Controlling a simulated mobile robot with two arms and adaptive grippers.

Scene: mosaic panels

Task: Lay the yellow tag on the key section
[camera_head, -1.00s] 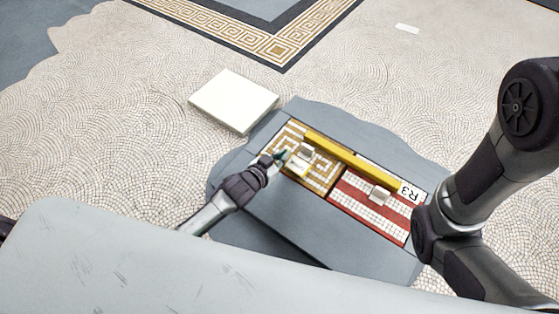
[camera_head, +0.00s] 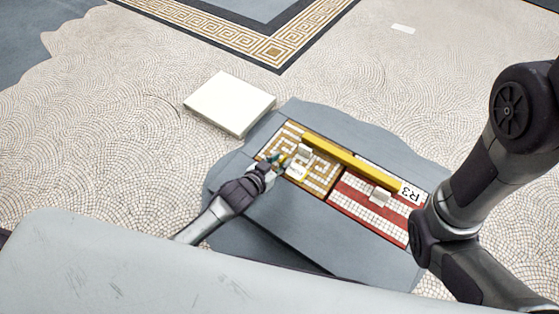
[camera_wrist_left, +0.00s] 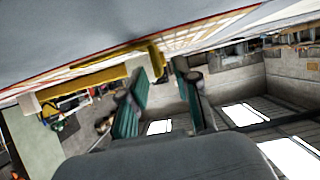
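The key section is a tan panel with a white Greek-key pattern (camera_head: 321,181), on the left half of the grey slab. A small pale tag with yellowish edges and tiny dark lettering (camera_head: 297,172) rests on or just above it; I cannot tell which, nor whether it is the yellow tag. My left gripper (camera_head: 281,162) is at the panel's left part, right beside this tag. In the left wrist view its teal fingers (camera_wrist_left: 163,72) stand apart with nothing clearly held between them. A yellow piece shows just beyond the tips. My right gripper is out of view.
A long yellow bar (camera_head: 350,162) lies along the panels' far edge. A red-and-white panel (camera_head: 366,215) adjoins on the right, with a white block (camera_head: 380,197) and an R3 label (camera_head: 411,193). A white slab (camera_head: 229,104) lies behind. My right arm stands at the right.

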